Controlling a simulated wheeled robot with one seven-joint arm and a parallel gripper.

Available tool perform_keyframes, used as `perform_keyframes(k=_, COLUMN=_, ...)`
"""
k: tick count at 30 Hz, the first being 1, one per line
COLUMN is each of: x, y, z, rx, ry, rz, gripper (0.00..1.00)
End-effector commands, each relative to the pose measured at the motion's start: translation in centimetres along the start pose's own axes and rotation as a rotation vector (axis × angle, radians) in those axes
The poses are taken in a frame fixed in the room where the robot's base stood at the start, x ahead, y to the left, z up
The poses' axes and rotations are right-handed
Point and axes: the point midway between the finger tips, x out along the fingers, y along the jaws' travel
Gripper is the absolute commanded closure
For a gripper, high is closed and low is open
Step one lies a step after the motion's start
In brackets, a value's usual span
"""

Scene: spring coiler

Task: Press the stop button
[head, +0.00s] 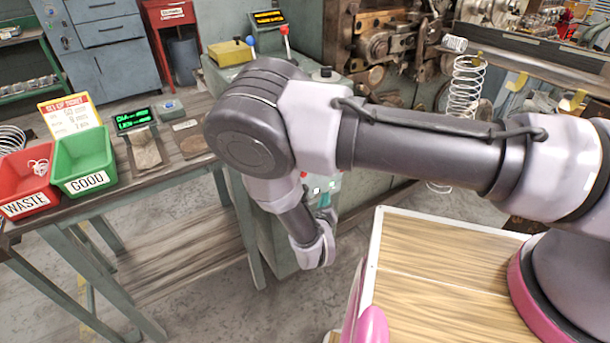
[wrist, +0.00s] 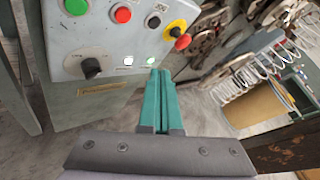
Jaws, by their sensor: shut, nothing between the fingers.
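The control panel (wrist: 110,42) fills the upper left of the wrist view. It carries a green button (wrist: 76,6), a flat red button (wrist: 123,14) and a red mushroom button (wrist: 182,41) on a yellow base. I cannot read which one is labelled stop. My gripper (wrist: 160,73) has teal fingers, shut together and empty, with tips below the red button, by the panel's lower edge. In the head view my gripper (head: 325,200) shows under my arm, which hides most of the panel.
A black rotary knob (wrist: 91,68), a small black knob (wrist: 153,21) and two lit squares sit around the buttons. A large spring (head: 466,88) hangs at right. A table at left holds a red waste bin (head: 27,185) and a green good bin (head: 84,160).

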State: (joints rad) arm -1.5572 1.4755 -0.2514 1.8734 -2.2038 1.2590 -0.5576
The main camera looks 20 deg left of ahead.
Motion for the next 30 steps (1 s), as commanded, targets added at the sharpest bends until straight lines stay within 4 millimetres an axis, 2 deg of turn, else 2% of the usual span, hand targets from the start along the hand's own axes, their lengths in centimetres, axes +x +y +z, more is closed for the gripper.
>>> perform_keyframes(k=7, x=1.0, y=0.7, z=0.8, rx=0.003, ry=0.001, rz=-0.002, gripper=1.0)
perform_keyframes(k=21, x=5.3, y=3.8, z=3.9, rx=0.004, ry=0.0, rz=-0.003, gripper=1.0)
perform_keyframes(k=30, x=6.2, y=4.4, z=4.5, rx=0.001, ry=0.001, rz=-0.001, gripper=1.0)
